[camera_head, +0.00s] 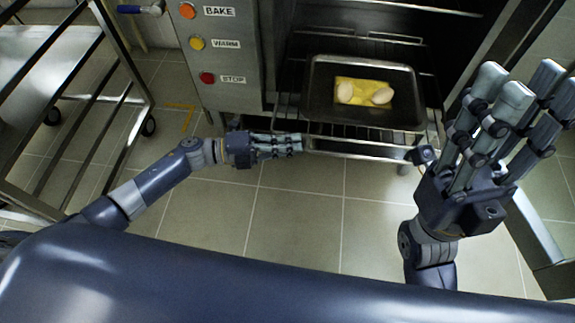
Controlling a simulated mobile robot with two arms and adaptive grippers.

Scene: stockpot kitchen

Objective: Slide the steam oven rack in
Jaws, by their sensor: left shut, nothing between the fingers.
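The steam oven rack (352,131) is a wire rack that sticks out of the open oven cavity toward me. It carries a dark tray (335,108) holding a yellow sheet with two pale rounded items (364,93). My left gripper (301,144) is shut and empty, its fingertips by the left front corner of the rack. I cannot tell whether they touch it. My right gripper (532,85) is raised at the right of the rack, fingers spread and pointing up, with nothing seen in it.
The oven's control panel (219,57) stands left of the cavity, with BAKE, WARM and STOP buttons. The oven door (515,35) seems to stand open at the right. A metal wheeled cart (118,52) is at the far left. The tiled floor before the oven is clear.

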